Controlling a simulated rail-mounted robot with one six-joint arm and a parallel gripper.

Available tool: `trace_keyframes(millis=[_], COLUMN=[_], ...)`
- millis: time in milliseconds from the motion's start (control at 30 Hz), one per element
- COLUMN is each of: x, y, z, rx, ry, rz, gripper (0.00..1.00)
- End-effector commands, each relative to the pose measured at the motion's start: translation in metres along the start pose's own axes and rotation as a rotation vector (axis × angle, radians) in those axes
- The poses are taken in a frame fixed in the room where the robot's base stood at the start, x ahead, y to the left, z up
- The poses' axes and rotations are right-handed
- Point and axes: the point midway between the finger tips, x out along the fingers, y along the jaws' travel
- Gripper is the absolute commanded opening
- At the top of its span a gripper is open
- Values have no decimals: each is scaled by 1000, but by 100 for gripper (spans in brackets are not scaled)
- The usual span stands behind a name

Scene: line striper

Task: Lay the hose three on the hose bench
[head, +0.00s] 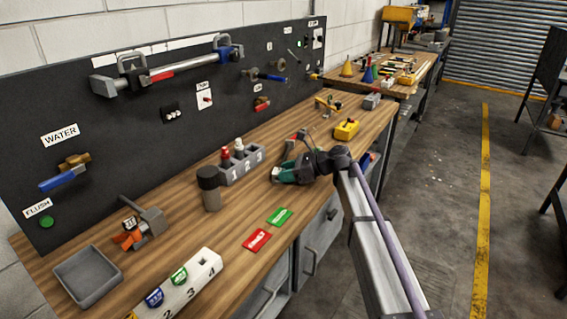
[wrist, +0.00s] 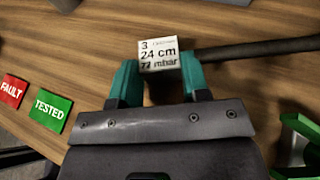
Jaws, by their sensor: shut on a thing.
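My gripper (wrist: 159,72) has teal fingers shut on a pale block tag (wrist: 159,54) marked "3", "24 cm" and "77 mbar". A dark hose (wrist: 255,48) runs from the tag to the right edge of the wrist view, over the wooden top; I take this as hose three. In the head view my gripper (head: 283,171) is low over the middle of the wooden workbench (head: 232,275); the held hose is hard to pick out there. Whether the hose touches the wood cannot be told. No surface is labelled as the hose bench.
Red FAULT (head: 257,240) and green TESTED (head: 280,216) cards lie near the front edge. A numbered grey rack (head: 241,168), a dark-topped cylinder (head: 210,190) and a yellow box (head: 346,130) stand around my gripper. A grey tray (head: 87,275) and numbered white holder (head: 190,284) are nearer. The floor aisle is clear.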

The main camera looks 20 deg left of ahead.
Motion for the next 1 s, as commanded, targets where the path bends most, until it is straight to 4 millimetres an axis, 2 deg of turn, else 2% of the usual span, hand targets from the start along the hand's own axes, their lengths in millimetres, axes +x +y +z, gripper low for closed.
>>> trace_keyframes(millis=[167, 267, 367, 600, 700, 1000], x=[0, -4, -11, -34, -39, -38], y=[0, 0, 0, 0, 0, 0], z=[1, 9, 27, 83, 94, 92], rx=[0, 0, 0, 0, 0, 0], ry=[0, 0, 0, 0, 0, 0], rz=[0, 0, 0, 0, 0, 0], gripper=[6, 6, 6, 6, 6, 6])
